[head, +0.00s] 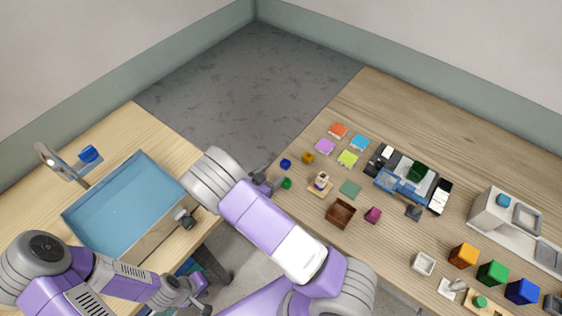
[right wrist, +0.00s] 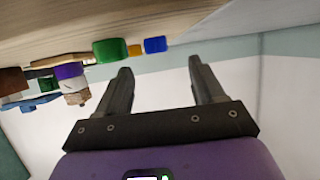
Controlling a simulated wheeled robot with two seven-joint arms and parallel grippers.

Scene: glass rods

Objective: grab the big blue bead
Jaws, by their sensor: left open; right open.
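Two blue block-shaped pieces could be the bead: a larger blue cube (head: 522,291) at the right table's front right, and a small blue block (head: 285,164) near that table's left edge. The small one also shows in the right wrist view (right wrist: 155,44), above the gap between my fingers. My right gripper (head: 262,181) is just left of the small blue block, apart from it. Its fingers (right wrist: 164,76) are open and empty. My left gripper (head: 203,296) is low at the left, away from both pieces, open.
A green block (head: 286,183) and an orange block (head: 308,158) sit close to the small blue one. Orange (head: 463,255) and green (head: 492,272) cubes stand beside the larger blue cube. A blue basin (head: 125,205) is in the left table. Bare floor separates the tables.

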